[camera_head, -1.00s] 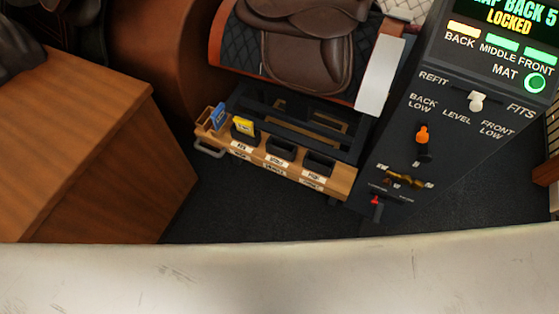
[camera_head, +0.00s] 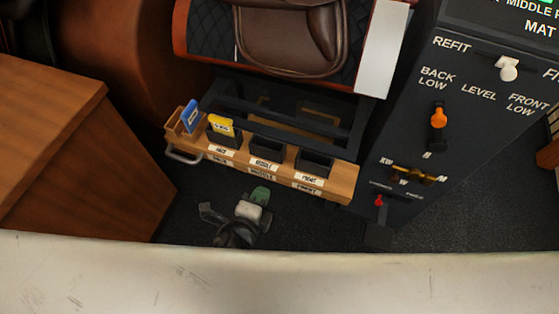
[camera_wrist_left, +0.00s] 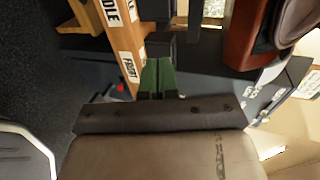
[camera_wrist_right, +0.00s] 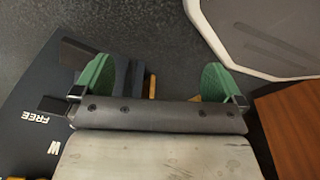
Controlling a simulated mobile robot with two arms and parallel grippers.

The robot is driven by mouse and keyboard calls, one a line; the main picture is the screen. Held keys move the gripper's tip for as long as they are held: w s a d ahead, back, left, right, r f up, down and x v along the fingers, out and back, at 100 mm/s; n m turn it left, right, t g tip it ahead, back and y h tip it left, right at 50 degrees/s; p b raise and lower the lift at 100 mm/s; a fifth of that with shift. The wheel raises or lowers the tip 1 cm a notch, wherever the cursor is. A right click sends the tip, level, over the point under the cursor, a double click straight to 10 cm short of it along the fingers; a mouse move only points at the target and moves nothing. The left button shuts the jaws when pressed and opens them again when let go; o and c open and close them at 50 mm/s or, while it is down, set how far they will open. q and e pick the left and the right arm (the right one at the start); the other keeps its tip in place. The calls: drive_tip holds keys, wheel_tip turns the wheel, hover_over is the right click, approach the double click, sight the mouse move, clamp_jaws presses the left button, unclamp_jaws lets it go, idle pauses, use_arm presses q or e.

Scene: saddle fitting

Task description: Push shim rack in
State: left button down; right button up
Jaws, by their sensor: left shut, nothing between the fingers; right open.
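The shim rack (camera_head: 342,184) is a long wooden drawer with white labels and a metal handle (camera_head: 183,156) at its left end. It sits low beside the dark frame under the saddle. A blue shim (camera_head: 190,117) and a yellow shim (camera_head: 221,126) stand in its left part; two black bins to the right look empty. My left gripper (camera_head: 260,196) is shut and empty, just in front of the rack's labelled face. In the left wrist view its green fingertips (camera_wrist_left: 158,76) are close to the wood by the FRONT label; contact is unclear. My right gripper (camera_wrist_right: 155,82) is open and empty.
The brown saddle (camera_head: 290,40) is above the rack. A dark control console (camera_head: 460,140) with levers stands close to the rack's right end. A wooden cabinet (camera_head: 70,150) stands at the left. Dark carpet shows between the cabinet and the console.

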sight(281, 156)
use_arm(q)
drive_tip(key=x, duration=0.7)
drive_tip(key=b+x, duration=0.1)
drive_tip(key=x, duration=0.3)
drive_tip(key=shift+w+r, duration=0.15)
drive_tip(key=shift+r, duration=0.25)
drive_tip(key=shift+w+d, duration=0.15)
drive_tip(key=shift+w, duration=0.35)
use_arm(e)
drive_tip(key=shift+w+a+r, duration=0.2)
drive_tip(key=shift+w+r, duration=1.1)
drive_tip(key=shift+r, duration=0.25)
